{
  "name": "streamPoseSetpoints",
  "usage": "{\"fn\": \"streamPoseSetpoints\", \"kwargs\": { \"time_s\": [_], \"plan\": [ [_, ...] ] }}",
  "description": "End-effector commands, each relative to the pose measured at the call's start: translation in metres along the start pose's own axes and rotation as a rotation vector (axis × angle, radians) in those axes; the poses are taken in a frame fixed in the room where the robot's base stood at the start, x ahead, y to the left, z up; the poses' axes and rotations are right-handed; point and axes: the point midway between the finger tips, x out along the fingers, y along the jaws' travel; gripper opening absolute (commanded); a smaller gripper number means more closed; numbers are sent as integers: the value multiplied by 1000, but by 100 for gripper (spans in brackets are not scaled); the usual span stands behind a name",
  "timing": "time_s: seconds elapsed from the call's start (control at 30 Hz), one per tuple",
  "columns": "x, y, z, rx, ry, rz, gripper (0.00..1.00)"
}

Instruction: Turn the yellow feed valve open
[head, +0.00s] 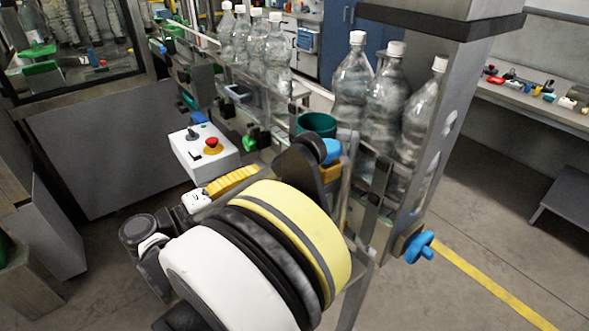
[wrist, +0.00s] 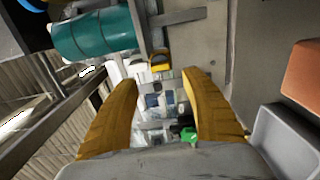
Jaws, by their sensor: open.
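My gripper (head: 258,174) has yellow ribbed fingers and reaches in beside the machine in the head view. In the wrist view my gripper (wrist: 160,82) is open, with nothing between the fingertips. A small yellow part with a dark middle (wrist: 159,62) lies just beyond and between the fingertips in that view, apart from them. In the head view an orange-yellow part (head: 330,171) shows below a blue knob (head: 331,150), partly hidden. I cannot tell which of these is the feed valve, or whether they are the same part.
A teal cylinder (head: 316,124) stands behind the blue knob; it also shows in the wrist view (wrist: 95,35). A white control box (head: 205,160) with a red button is to the left. Clear bottles (head: 386,100) line the conveyor. A blue handwheel (head: 419,247) sits lower right.

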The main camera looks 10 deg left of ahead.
Motion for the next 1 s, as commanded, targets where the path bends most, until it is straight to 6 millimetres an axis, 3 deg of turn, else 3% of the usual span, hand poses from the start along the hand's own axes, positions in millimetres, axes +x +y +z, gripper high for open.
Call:
{"fn": "streamPoseSetpoints", "kwargs": {
  "time_s": [0.2,0.4,0.8,0.83,1.0],
  "plan": [
    [46,-2,1,0,-4,-1,56],
    [75,-2,1,0,-3,-1,56],
    [85,0,1,0,-1,-1,56],
    [85,0,1,0,-1,-1,51],
    [84,0,0,0,-1,-1,3]
  ]
}}
